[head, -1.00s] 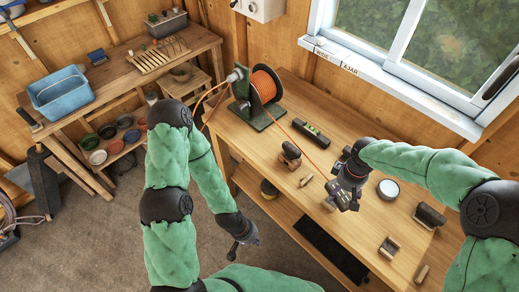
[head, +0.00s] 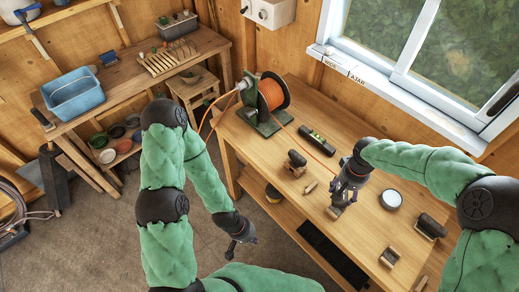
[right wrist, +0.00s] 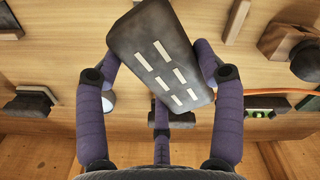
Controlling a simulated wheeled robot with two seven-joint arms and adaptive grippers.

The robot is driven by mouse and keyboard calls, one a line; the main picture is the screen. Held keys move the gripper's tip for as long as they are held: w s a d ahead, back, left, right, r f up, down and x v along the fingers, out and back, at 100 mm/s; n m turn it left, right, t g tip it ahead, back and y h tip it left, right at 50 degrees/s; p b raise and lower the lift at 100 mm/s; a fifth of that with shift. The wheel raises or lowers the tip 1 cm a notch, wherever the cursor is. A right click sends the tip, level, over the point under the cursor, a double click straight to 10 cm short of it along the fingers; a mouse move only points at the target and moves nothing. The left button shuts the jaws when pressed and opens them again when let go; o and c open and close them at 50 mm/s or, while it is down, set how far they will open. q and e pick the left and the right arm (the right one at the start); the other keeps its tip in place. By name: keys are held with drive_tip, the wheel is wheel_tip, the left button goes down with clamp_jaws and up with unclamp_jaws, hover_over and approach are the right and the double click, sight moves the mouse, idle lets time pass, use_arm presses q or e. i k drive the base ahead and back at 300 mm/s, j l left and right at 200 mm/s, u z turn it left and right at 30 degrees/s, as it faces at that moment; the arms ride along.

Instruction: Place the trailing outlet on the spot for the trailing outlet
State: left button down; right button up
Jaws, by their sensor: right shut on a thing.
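The trailing outlet (right wrist: 165,58) is a dark grey block with rows of white slots. In the right wrist view it sits tilted between the purple fingers of my right gripper (right wrist: 160,75), which is shut on it. In the head view my right gripper (head: 346,190) is over the front middle of the bench; the outlet is mostly hidden there. An orange cable (head: 315,142) runs from the reel (head: 272,92) towards this gripper. My left gripper (head: 238,238) hangs empty left of the bench; its jaw opening is unclear. I cannot make out which spot is the outlet's.
The window sill (head: 400,95) borders the back.

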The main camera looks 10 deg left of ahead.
sight(266, 154)
drive_tip(key=i+u, duration=0.15)
drive_tip(key=u, duration=0.25)
drive_tip(key=i+u, duration=0.15)
drive_tip(key=u, duration=0.3)
drive_tip(key=i+l+u, duration=0.1)
drive_tip(key=u, duration=0.3)
drive_tip(key=l+u, duration=0.45)
drive_tip(key=i+j, duration=0.05)
drive_tip(key=j, duration=0.05)
